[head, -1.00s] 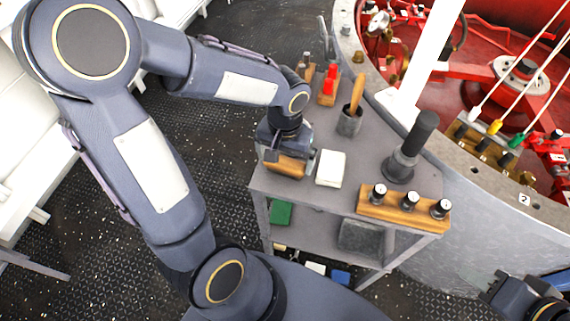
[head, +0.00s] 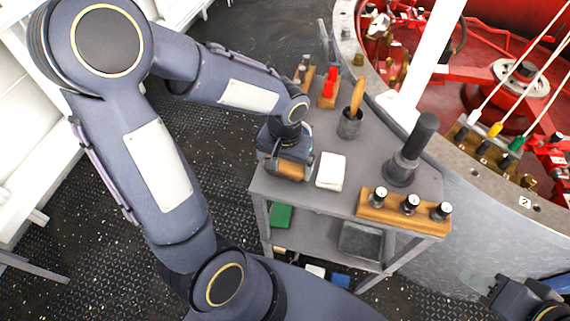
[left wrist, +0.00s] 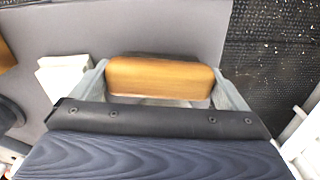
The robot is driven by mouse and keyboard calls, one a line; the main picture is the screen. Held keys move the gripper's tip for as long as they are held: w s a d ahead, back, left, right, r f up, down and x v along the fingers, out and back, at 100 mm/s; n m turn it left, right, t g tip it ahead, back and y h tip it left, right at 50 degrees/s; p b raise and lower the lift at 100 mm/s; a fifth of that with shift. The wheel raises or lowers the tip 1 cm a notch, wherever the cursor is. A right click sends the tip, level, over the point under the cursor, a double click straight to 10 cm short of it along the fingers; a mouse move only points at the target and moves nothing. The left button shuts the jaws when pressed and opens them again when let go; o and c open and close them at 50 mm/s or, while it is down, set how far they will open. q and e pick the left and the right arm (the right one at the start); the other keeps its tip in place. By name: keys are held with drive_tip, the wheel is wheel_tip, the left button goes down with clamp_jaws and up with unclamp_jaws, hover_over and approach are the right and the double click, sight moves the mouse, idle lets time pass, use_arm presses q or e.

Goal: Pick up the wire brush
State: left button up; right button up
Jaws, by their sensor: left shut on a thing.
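The wire brush shows as a wooden block (head: 289,169) at the left front corner of the grey cart top (head: 330,199). My left gripper (head: 286,173) is over that corner, shut on the block. In the left wrist view the block (left wrist: 160,78) sits crosswise between the two grey fingers, touching both. Its bristles are hidden, and I cannot tell whether it is clear of the cart top. My right gripper (head: 482,286) is at the lower right edge, away from the cart; its fingers are too cut off to judge.
A white block (head: 331,171) lies close right of the brush. Behind it stand a cup with a wooden handle (head: 349,124) and a red-topped item (head: 330,80).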

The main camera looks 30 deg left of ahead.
use_arm(q)
drive_tip(key=shift+w+r, duration=0.1)
drive_tip(key=shift+r, duration=0.4)
drive_tip(key=s+d+r, duration=0.4)
drive_tip(key=d+r, duration=0.7)
drive_tip(key=d, duration=0.2)
drive_tip(key=shift+d+r, duration=0.25)
drive_tip(key=shift+r, duration=0.1)
drive_tip(key=shift+s, duration=0.1)
